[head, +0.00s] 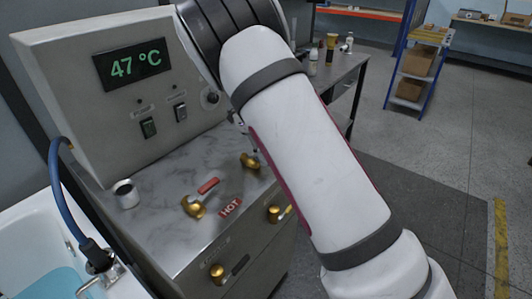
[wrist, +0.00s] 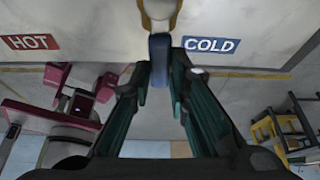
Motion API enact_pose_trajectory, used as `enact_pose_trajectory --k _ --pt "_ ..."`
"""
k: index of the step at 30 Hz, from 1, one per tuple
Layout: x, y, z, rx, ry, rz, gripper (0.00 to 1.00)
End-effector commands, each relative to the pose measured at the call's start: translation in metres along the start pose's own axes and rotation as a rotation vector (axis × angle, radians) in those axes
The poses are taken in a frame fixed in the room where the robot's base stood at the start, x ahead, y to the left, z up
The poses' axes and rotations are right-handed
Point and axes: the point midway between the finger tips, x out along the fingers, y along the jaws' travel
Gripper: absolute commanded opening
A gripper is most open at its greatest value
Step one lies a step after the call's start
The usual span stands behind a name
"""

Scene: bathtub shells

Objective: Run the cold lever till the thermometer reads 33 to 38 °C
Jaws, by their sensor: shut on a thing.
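The thermometer display (head: 133,64) reads 47 °C in green digits on the grey panel. In the wrist view, my gripper (wrist: 160,76) is shut on the blue handle of the cold lever (wrist: 159,62), with one finger on each side. The lever's brass end shows above the handle, and the COLD label (wrist: 210,45) is to its right. In the head view, my arm hides the gripper.
The white tub (head: 20,234) with pale blue water is at the lower left, and a blue hose (head: 60,190) runs down to it. A small metal cup (head: 125,193) stands on the marbled top. More brass fittings (head: 217,271) are on the front face. Open floor lies to the right.

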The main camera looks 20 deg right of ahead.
Motion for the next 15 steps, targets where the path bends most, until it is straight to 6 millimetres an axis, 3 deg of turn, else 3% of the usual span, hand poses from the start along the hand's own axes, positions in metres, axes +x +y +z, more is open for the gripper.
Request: enact_pose_trajectory --k 15 --pt "0.0003 0.0037 0.0003 0.05 0.001 0.022 0.0"
